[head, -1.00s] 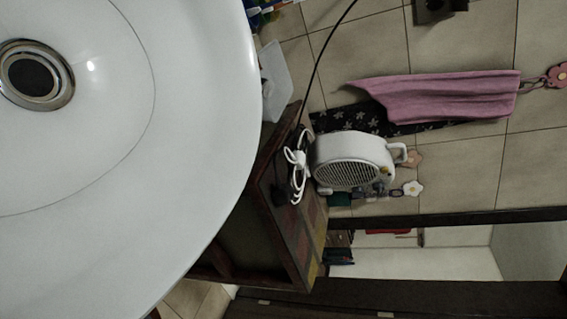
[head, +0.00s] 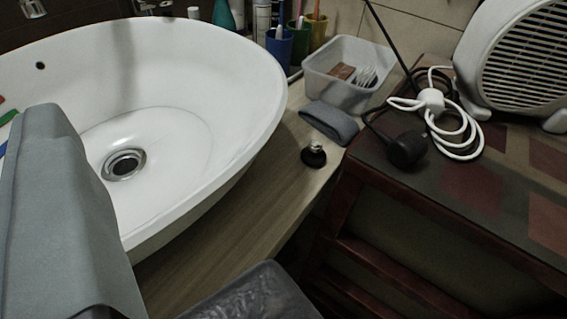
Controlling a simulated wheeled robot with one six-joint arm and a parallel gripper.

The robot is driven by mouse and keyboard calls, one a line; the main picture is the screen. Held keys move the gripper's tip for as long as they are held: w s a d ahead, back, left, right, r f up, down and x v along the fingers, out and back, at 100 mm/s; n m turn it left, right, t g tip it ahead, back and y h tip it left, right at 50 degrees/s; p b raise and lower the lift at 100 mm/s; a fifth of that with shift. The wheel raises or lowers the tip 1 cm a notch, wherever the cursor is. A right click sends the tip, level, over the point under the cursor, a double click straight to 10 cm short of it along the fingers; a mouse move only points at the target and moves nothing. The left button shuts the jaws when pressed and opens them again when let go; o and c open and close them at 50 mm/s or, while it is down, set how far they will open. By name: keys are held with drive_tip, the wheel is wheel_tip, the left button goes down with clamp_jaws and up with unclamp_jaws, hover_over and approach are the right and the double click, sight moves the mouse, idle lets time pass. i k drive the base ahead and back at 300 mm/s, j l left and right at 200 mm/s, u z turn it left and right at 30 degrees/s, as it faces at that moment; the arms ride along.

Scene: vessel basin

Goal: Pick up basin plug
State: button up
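A small plug with a dark round base and a shiny metal knob (head: 314,152), which looks like the basin plug, stands on the wooden counter (head: 215,222). It is just right of the white basin (head: 215,65) and apart from it. The basin's metal-ringed drain (head: 124,164) is open, with a dark centre. My gripper does not show in the head view, so its opening and its distance from the plug cannot be seen.
A folded grey cloth (head: 330,122) and a clear tub (head: 348,62) lie behind the plug. To the right, a dark cabinet (head: 470,195) holds a coiled white cable (head: 460,128) and a white fan heater (head: 515,65). A grey shape (head: 62,215) covers the basin's left side.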

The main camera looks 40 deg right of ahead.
sight(313, 155)
drive_tip(key=z, duration=0.9)
